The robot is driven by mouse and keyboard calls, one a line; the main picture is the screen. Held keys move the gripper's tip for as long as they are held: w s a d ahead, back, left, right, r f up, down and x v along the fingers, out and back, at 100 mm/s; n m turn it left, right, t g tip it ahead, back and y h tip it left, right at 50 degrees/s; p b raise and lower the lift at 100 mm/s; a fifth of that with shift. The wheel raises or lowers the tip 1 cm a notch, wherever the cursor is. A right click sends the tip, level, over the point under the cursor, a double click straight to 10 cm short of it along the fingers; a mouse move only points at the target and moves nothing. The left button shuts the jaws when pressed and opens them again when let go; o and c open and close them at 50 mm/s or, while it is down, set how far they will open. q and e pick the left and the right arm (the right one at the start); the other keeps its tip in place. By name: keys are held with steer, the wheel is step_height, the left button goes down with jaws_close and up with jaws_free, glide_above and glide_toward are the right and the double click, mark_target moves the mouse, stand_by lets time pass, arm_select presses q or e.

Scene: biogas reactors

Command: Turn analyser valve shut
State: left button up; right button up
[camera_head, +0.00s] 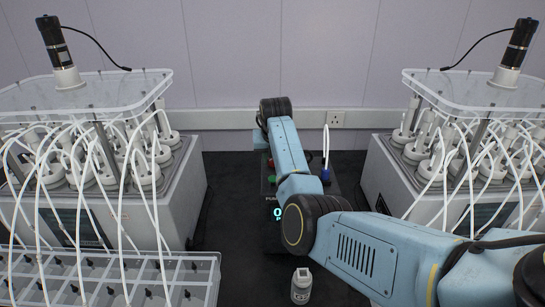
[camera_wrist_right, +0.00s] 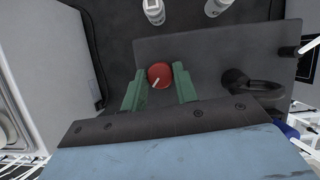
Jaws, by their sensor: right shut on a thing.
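The analyser (camera_head: 268,188) is a dark box at the back centre with a lit cyan readout, mostly hidden behind my right arm in the head view. In the right wrist view its grey panel (camera_wrist_right: 215,52) carries a round red valve knob (camera_wrist_right: 160,70) with a white pointer mark aimed down and to the left. My right gripper (camera_wrist_right: 158,80) has its green fingers on either side of the knob, shut on it. My left gripper is not in view.
Reactor units with many white tubes stand at left (camera_head: 188,185) and right (camera_head: 388,165). A clear divided tray (camera_head: 205,268) is at front left. A small white bottle (camera_head: 301,287) stands at front centre. A black curved fitting (camera_wrist_right: 250,85) sits right of the knob.

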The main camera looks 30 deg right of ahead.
steer(key=shift+n+y, duration=0.4)
steer(key=shift+n, duration=0.7)
steer(key=shift+n+t+y, duration=0.3)
steer(key=shift+n+y, duration=0.1)
steer(key=shift+n, duration=0.5)
steer(key=n+b, duration=0.1)
steer(key=n, duration=0.1)
steer(key=n+y+b, duration=0.1)
steer(key=shift+d+f+n, duration=0.1)
steer(key=shift+d+n, duration=0.1)
steer(key=shift+n, duration=0.2)
steer(key=n+y+b, duration=0.2)
steer(key=n+b, duration=0.1)
steer(key=n, duration=0.1)
steer(key=shift+d+g+b, duration=0.1)
steer(key=shift+g+b, duration=0.3)
steer(key=shift+w+d+n+g+y+b, duration=0.1)
steer(key=shift+n+g+y+b, duration=0.2)
steer(key=shift+n+b, duration=0.8)
steer(key=shift+w+n+g+y+b, duration=0.1)
steer(key=shift+n+g+y+b, duration=0.2)
steer(key=shift+n+b, duration=0.8)
steer(key=shift+n, duration=0.5)
steer(key=o, duration=1)
